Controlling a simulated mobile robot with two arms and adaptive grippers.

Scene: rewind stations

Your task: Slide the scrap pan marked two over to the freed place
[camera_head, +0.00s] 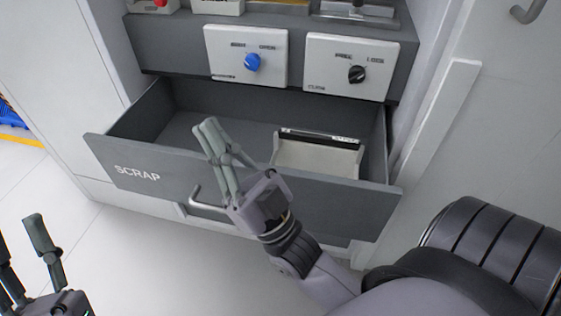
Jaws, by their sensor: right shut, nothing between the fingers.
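An open grey drawer marked SCRAP (135,178) stands pulled out of the cabinet. Inside it, a single cream pan (300,157) with a dark strip along its far rim sits in the right part. Its label is too small to read. The drawer's left and middle floor is bare. My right gripper (214,137) is shut and empty, its fingers reaching over the drawer front into the drawer, left of the pan and apart from it. My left gripper (22,250) is at the lower left, open and empty, away from the drawer.
Above the drawer, one white panel has a blue knob (252,62) and another a black knob (357,74). A drawer handle (205,201) is on the front below my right gripper. A white door (440,115) stands close on the right.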

